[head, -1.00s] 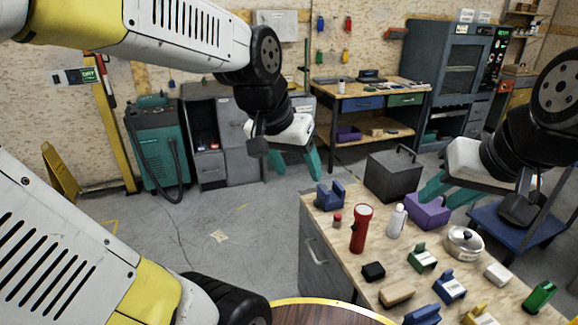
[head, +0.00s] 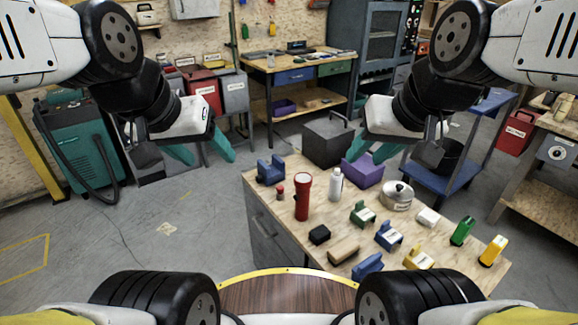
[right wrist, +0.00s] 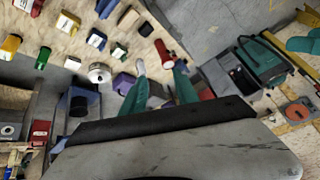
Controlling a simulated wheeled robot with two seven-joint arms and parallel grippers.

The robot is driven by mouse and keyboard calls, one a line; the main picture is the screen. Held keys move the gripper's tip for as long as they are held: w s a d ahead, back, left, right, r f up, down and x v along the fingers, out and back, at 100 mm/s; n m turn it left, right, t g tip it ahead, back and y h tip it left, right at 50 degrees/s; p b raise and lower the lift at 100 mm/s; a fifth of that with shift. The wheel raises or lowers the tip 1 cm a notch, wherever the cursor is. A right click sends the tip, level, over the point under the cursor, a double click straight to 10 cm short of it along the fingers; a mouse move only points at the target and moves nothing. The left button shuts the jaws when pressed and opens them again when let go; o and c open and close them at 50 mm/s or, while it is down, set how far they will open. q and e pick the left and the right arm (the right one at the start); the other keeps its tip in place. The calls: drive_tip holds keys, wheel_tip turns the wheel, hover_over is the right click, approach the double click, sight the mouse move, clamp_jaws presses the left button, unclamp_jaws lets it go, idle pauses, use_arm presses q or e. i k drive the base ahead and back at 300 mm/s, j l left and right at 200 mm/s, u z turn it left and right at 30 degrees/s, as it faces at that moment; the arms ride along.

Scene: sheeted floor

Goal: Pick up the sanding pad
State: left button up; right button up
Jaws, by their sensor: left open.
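Several small blocks lie on the wooden workbench (head: 290,180). A small black block (head: 319,234) and a tan block (head: 343,252) lie near its front left; a whitish block (head: 428,217) lies further right. I cannot tell for sure which is the sanding pad. The black block also shows in the right wrist view (right wrist: 145,28). My left gripper (head: 203,154) is open and empty above the floor, left of the bench. My right gripper (head: 368,152) is open and empty, raised near the bench's back edge by the purple bin; its teal fingers are apart in the right wrist view (right wrist: 158,92).
Green (head: 461,231) and yellow (head: 493,250) items stand at the right. A dark box (head: 327,143) stands behind.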

sight(320, 235)
drive_tip(key=j+z, duration=0.35)
drive_tip(key=j, duration=0.3)
drive_tip(key=j+z, duration=0.4)
drive_tip(key=j, duration=0.3)
drive_tip(key=k, duration=0.05)
